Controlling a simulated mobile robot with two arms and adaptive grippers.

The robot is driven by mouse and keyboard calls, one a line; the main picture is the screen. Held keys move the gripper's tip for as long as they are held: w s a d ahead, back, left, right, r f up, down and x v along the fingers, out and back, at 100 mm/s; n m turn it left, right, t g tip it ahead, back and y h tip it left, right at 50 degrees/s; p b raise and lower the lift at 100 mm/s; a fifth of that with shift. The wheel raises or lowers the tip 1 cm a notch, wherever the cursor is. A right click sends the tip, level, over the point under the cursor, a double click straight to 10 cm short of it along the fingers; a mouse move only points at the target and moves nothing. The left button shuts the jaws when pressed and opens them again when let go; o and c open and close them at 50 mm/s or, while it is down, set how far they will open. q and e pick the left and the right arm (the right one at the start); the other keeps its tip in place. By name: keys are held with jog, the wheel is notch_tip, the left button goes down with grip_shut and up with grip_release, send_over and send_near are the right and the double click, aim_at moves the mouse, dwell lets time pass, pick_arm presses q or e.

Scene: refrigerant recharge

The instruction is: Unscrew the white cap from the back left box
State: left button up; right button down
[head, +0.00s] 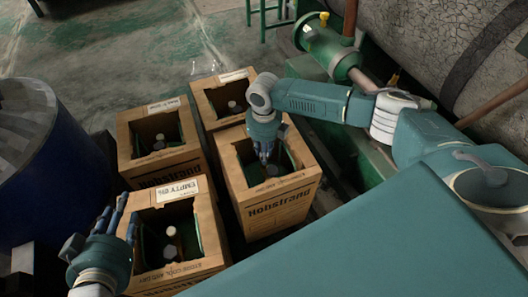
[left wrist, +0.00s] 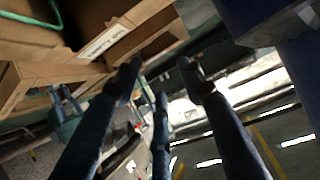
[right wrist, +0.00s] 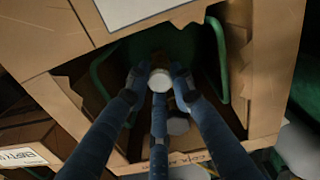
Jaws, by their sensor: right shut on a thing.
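The back left box (head: 160,175) is an open-topped cardboard carton with a small pale cap (head: 159,138) showing inside. My right gripper (head: 265,157) is not at that box; it reaches down into the front right box (head: 275,210). In the right wrist view its fingers (right wrist: 160,76) are closed around a round white cap (right wrist: 161,81) inside a box with a green tank. A grey cap (right wrist: 178,125) sits beside it. The fingers hide the held cap in the head view. My left gripper (head: 122,215) is empty beside the front left box (head: 200,262), fingers spread in the left wrist view (left wrist: 160,75).
The back right box (head: 215,122) stands behind the front right one. A blue drum (head: 50,160) is at the left. Green machinery (head: 330,50) and a large grey tank (head: 430,50) are at the right. Bare floor (head: 130,50) lies behind the boxes.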

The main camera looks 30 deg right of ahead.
jog(key=shift+r, duration=0.2)
jog(key=shift+r+p, duration=0.35)
jog(key=shift+p, duration=0.2)
pick_arm(q)
jog(key=shift+s+a+f+g+y+p, duration=0.2)
jog(key=shift+s+a+f+g, duration=0.6)
jog(key=shift+s+f, duration=0.7)
jog(key=shift+s+a+f+g+y+p, duration=0.15)
jog(key=shift+s+a+f+g+y, duration=0.3)
jog(key=shift+s+f+g, duration=1.1)
jog(key=shift+s+a+f+g+y+p, duration=0.15)
jog(key=shift+s+a+f+g, duration=0.65)
jog(key=shift+s, duration=1.3)
pick_arm(e)
jog(key=shift+r, duration=0.5)
pick_arm(q)
jog(key=shift+d+f+t, duration=0.1)
jog(key=shift+t, duration=0.15)
